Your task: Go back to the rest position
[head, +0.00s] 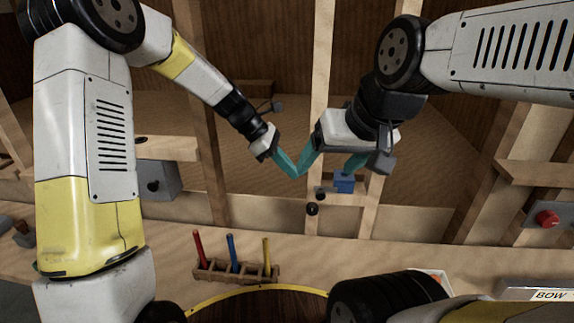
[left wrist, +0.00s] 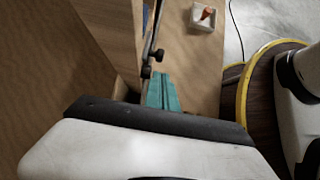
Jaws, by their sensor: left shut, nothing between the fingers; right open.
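My left gripper (head: 291,172) is raised in front of the wooden frame wall, its teal fingers closed together with nothing between them. Its shut fingers also show in the left wrist view (left wrist: 162,92). My right gripper (head: 326,168) is just to the right of it, pointing down with its teal fingers spread apart and empty. In the head view the left fingertips and one right finger meet or overlap; I cannot tell whether they touch.
A blue block-like fixture (head: 344,182) and black knobs (head: 312,209) are behind the grippers. A wooden rack (head: 238,275) holds red, blue and yellow sticks on the bench. A red button (head: 547,218) is at right. A white tray (left wrist: 203,24) holds something orange.

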